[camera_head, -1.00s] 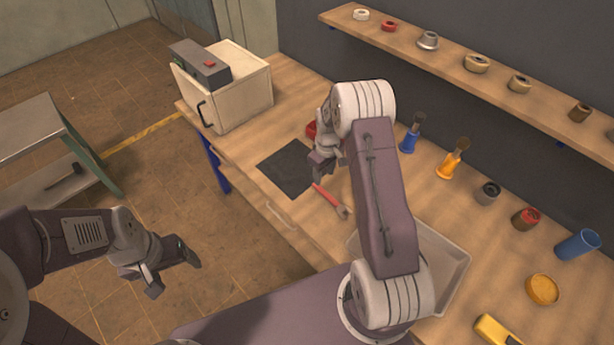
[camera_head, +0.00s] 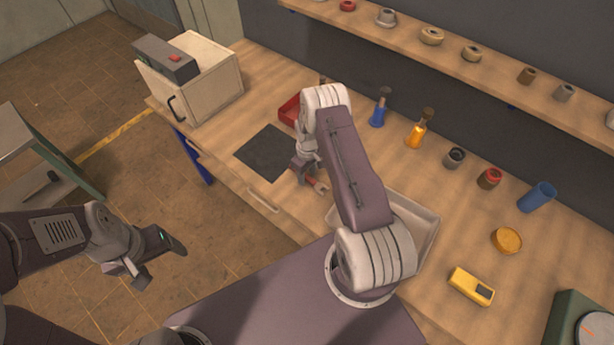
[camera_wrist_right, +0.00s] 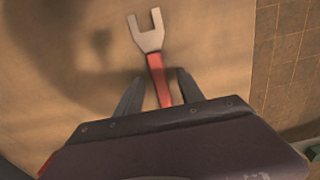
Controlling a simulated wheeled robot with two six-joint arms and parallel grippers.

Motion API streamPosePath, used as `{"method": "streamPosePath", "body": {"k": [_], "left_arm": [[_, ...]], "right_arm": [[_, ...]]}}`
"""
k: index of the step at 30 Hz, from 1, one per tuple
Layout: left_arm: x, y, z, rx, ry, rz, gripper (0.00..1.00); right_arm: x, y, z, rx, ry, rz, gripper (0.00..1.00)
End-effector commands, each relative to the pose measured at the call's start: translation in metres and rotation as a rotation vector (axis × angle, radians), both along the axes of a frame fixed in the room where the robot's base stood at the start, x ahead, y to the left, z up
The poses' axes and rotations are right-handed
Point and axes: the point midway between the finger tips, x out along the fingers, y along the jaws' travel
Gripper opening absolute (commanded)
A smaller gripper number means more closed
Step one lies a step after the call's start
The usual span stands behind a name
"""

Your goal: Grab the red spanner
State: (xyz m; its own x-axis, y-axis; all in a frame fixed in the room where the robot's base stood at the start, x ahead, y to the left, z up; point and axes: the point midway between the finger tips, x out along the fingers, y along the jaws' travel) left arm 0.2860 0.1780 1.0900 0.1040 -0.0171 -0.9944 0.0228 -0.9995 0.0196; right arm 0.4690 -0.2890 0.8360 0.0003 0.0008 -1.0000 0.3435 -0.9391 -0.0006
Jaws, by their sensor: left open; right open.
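The red spanner (camera_head: 318,186) lies on the wooden bench, partly hidden by my right gripper in the head view. In the right wrist view the spanner (camera_wrist_right: 158,70) shows its grey open-ended jaw pointing away and its red handle running back between my fingers. My right gripper (camera_head: 304,176) is open just above the spanner; in the wrist view its fingers (camera_wrist_right: 157,90) stand on either side of the red handle. I cannot tell whether they touch it. My left gripper (camera_head: 160,260) is open and empty, off the bench over the floor.
A dark mat (camera_head: 266,153) lies left of the spanner, with a red tray (camera_head: 289,110) behind it. A grey tray (camera_head: 425,225) sits to the right. A wooden box (camera_head: 213,85) stands at the bench's far left. Bottles and jars line the back.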

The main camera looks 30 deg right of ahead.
Motion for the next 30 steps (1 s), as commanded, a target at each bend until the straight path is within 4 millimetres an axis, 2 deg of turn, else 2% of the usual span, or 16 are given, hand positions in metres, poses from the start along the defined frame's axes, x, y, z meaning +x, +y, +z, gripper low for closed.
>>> {"method": "streamPosePath", "body": {"k": [6,7,9,12,23,26,30], "left_arm": [[0.000,0.000,0.000,0.000,0.000,0.000,0.76],[0.000,0.000,0.000,0.000,0.000,0.000,0.76],[0.000,0.000,0.000,0.000,0.000,0.000,0.76],[0.000,0.000,0.000,0.000,0.000,0.000,0.76],[0.000,0.000,-0.001,0.000,0.000,0.000,0.76],[0.000,0.000,-0.004,0.000,0.000,0.000,0.76],[0.000,0.000,-0.012,0.000,0.000,0.000,0.76]], "right_arm": [[0.000,0.000,-0.003,0.000,-0.001,0.000,0.45],[0.000,0.000,-0.003,0.000,-0.001,0.000,0.43],[0.000,0.000,-0.003,0.000,-0.001,0.000,0.23],[0.000,0.000,-0.003,0.000,-0.001,0.000,0.00],[0.001,0.000,0.000,0.000,-0.002,0.000,0.00],[0.001,0.000,0.007,-0.001,-0.003,0.000,0.00],[0.002,-0.001,0.031,-0.002,-0.006,0.000,0.00]]}}
